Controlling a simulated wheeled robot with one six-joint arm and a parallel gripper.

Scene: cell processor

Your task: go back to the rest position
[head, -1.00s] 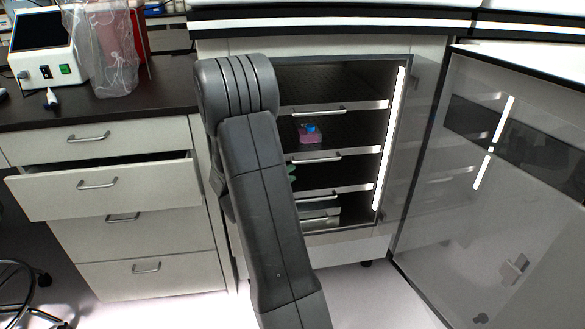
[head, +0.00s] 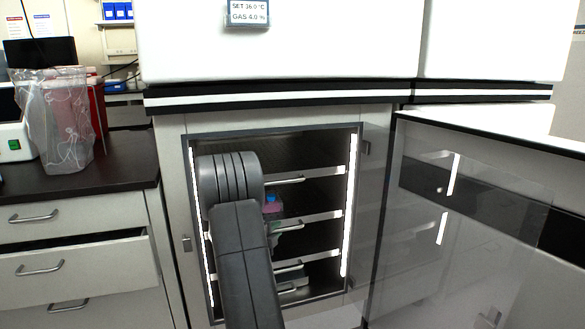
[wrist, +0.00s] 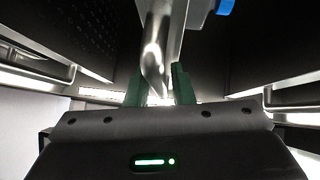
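My gripper (wrist: 159,88) shows in the wrist view with its two green fingers apart. A shiny metal handle bar (wrist: 157,50) shows between and beyond them; I cannot tell whether the fingers touch it. In the head view, my dark grey arm reaches into the open incubator (head: 372,200) and hides most of the gripper. A bit of green shows just right of the arm, near the middle shelf handles.
A pink item with a blue top (head: 272,205) sits on a shelf. Several shelf handles, such as the upper one (head: 288,181), cross the opening. The glass door (head: 420,260) stands open at right. A drawer (head: 80,268) sticks out slightly at left.

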